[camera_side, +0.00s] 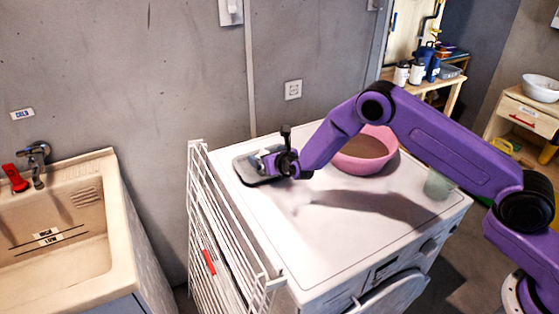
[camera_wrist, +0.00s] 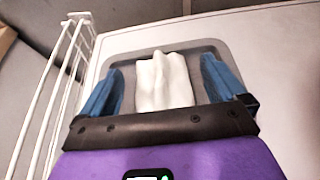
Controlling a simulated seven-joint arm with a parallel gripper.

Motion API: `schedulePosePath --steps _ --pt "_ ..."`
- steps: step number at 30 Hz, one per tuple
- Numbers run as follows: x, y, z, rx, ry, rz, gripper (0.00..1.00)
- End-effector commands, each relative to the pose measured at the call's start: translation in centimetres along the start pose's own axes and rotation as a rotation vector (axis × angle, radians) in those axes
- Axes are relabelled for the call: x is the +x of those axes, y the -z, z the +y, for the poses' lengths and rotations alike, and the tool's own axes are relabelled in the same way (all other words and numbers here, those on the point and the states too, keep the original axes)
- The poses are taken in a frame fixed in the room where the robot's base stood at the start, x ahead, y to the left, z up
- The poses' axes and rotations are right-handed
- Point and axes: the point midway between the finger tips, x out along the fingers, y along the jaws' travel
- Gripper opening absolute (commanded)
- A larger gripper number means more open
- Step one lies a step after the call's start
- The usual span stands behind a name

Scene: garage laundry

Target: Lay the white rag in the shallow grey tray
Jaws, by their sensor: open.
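The shallow grey tray (camera_side: 243,172) lies on the white machine top near its back left corner; its far part also shows in the wrist view (camera_wrist: 137,54). The white rag (camera_wrist: 163,82) stands out as an upright, folded shape between my two blue fingers, within the tray's outline. In the side view only a small pale bit of the rag (camera_side: 263,155) shows beside the gripper. My gripper (camera_side: 266,164) is low over the tray. Its fingers are open, one on each side of the rag, with gaps visible. The rag's lower end is hidden behind the gripper body.
A pink basin (camera_side: 366,163) stands right of the tray, and a translucent cup (camera_side: 438,184) at the right edge. A white drying rack (camera_side: 205,220) hangs along the machine's left side. The front middle of the white top (camera_side: 320,240) is clear. A sink (camera_side: 60,235) stands further left.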

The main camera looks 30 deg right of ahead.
Motion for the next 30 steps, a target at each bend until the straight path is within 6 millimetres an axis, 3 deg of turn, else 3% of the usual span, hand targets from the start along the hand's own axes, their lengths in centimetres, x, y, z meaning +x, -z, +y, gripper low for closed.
schedulePosePath --steps 18,30 --pt "-8.9 -0.1 0.1 -0.001 -0.002 -0.001 0.97" --pt "-10.8 0.0 0.0 0.000 0.000 -0.002 0.97"
